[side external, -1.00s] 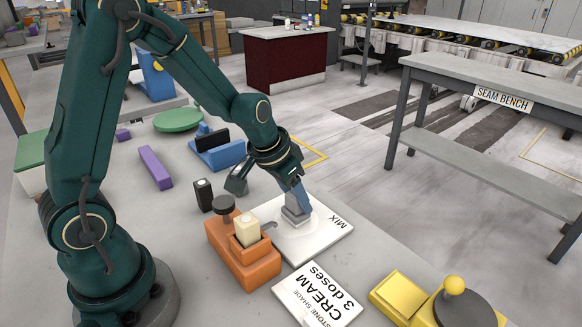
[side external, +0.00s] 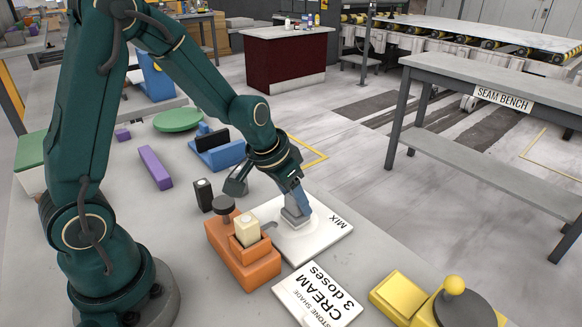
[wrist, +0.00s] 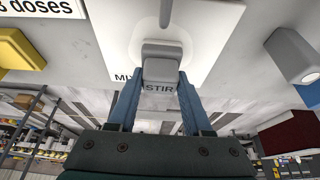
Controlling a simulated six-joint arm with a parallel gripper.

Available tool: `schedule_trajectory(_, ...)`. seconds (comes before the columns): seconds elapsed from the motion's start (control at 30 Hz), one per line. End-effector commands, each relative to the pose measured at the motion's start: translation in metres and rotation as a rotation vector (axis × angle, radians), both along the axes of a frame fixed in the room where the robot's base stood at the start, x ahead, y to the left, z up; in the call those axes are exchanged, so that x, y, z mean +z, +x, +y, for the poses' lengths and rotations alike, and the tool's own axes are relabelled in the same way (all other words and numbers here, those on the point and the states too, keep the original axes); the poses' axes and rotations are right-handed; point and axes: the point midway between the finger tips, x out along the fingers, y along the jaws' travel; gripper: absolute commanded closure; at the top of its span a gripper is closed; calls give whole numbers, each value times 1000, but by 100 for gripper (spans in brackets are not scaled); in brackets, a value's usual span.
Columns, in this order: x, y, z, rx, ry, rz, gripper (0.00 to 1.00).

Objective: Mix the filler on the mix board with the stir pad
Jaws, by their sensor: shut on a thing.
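My gripper (side external: 300,196) is shut on the grey stir pad (side external: 295,215), which stands on the white mix board (side external: 329,232). In the wrist view the blue fingers (wrist: 158,92) hold the pad's block marked STIR (wrist: 160,72) from both sides. The pad rests over a pale round patch of filler (wrist: 163,28) on the board, and a grey smear or rod shape shows beyond it. The pad hides part of the filler.
An orange holder (side external: 252,265) with a cream block (side external: 246,228) stands just left of the board. A card reading CREAM 3 doses (side external: 318,293) lies in front. A yellow block (side external: 398,294), a black bottle (side external: 203,195) and a purple bar (side external: 155,168) are nearby.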

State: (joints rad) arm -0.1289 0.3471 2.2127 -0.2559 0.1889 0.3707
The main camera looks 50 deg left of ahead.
Motion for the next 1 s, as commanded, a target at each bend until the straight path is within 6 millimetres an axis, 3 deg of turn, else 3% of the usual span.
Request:
schedule_trajectory(0.6, -2, -4, -37, -3, -2, 19, 95)
schedule_trajectory(1.0, 0, -9, -11, 4, -4, 16, 95)
